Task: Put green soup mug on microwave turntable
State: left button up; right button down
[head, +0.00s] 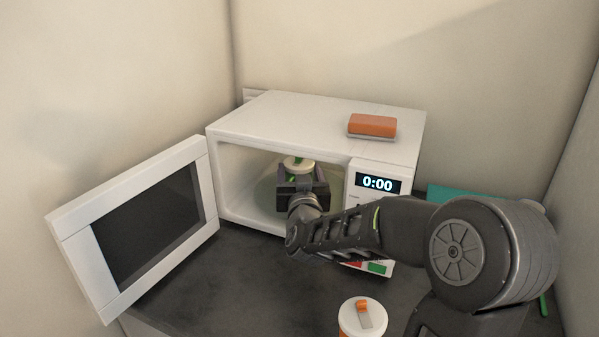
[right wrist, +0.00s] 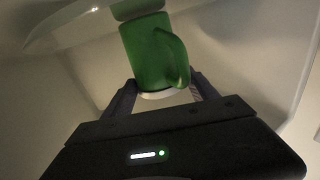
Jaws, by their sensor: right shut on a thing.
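The green soup mug (right wrist: 150,55) shows large in the right wrist view, with its handle to the right and a pale rim or lid at the end nearest my gripper. In the head view only its pale top and bits of green (head: 298,163) show inside the microwave (head: 285,120). My right gripper (head: 301,182) reaches through the open front and is shut on the mug; its fingers (right wrist: 162,88) lie on both sides of it. The glass turntable (right wrist: 70,30) lies close to the mug's far end; I cannot tell whether they touch. My left gripper is out of view.
The microwave door (head: 130,230) stands wide open to the left. An orange-and-white block (head: 372,126) lies on top of the microwave. A white container with an orange-topped lid (head: 362,316) stands at the front. The dark counter (head: 240,290) is clear at front left.

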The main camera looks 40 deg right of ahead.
jog(key=shift+r, duration=0.1)
jog(key=c, duration=0.7)
grip_release()
jog(key=shift+f, duration=0.25)
jog(key=o, duration=0.5)
jog(key=shift+c, duration=0.2)
jog(key=shift+r, duration=0.2)
jog(key=b+v, duration=0.5)
jog(key=v, duration=0.7)
